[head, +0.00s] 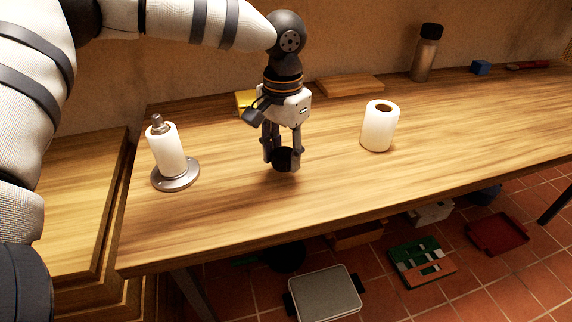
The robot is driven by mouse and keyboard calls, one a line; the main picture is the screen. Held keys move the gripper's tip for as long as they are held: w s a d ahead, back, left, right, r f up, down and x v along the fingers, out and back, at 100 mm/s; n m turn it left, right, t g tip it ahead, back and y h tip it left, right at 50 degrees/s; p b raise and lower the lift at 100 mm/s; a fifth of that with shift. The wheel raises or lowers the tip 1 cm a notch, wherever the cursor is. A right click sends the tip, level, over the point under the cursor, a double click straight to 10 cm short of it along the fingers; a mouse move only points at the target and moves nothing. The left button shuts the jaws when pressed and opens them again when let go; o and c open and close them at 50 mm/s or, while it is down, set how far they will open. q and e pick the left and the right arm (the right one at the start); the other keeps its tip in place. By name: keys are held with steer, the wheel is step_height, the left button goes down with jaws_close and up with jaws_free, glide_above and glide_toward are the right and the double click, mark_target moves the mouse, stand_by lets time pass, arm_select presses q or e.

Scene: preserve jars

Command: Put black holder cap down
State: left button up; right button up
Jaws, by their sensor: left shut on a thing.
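My left gripper (283,164) points down over the middle of the wooden table (330,195). It is shut on a dark, round cap (284,159), which is partly hidden between the fingers. I cannot tell whether the cap touches the table top or is just above it. A paper roll holder (175,182) with a grey round base stands on the left part of the table. A white roll (167,152) is on it, with the metal post top showing above. My right gripper is not in view.
A second white roll (379,128) stands upright to the right of the gripper. A wooden board (349,86), a dark-capped jar (425,56) and a blue block (480,67) are at the back. A yellow item (245,102) is behind the gripper. The front middle is clear.

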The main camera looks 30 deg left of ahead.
mark_target(284, 156)
arm_select(q)
step_height(284, 156, down, 3)
steer(key=shift+f, duration=0.1)
steer(key=shift+s, duration=0.1)
steer(key=o, duration=1.3)
step_height(284, 156, up, 12)
steer(key=shift+r+p, duration=0.15)
steer(key=shift+p, duration=0.15)
